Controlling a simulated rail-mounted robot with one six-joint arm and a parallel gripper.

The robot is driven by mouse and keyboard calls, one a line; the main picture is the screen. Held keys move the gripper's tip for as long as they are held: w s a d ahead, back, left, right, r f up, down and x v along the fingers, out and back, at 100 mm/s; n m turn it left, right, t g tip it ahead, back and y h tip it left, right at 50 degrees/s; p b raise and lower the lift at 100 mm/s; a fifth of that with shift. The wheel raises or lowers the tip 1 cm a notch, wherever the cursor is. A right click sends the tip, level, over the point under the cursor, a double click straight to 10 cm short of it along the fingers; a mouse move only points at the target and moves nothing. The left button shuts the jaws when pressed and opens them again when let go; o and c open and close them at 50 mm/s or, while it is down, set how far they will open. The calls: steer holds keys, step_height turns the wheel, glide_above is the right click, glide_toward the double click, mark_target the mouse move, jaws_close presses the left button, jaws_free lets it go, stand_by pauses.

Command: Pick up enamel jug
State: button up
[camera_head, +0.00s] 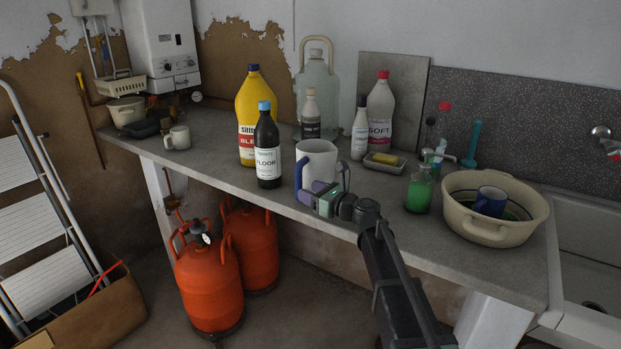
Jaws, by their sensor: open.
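The enamel jug (318,158) is white with a blue handle on its left side. It stands upright on the grey worktop, near the front edge. My gripper (314,191) is open, at the lower front of the jug, close to the handle. It covers part of the jug's base. I cannot tell whether the fingers touch the jug or the handle.
A dark floor-cleaner bottle (267,155) stands just left of the jug, with a yellow bleach bottle (254,110) behind it. A glass demijohn (317,75) is behind. A soap dish (384,165), green bottle (419,190) and cream basin (493,210) are to the right.

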mark_target(298, 187)
steer(key=x, duration=0.5)
steer(key=shift+w+f, duration=0.1)
jaws_close()
stand_by(1.2)
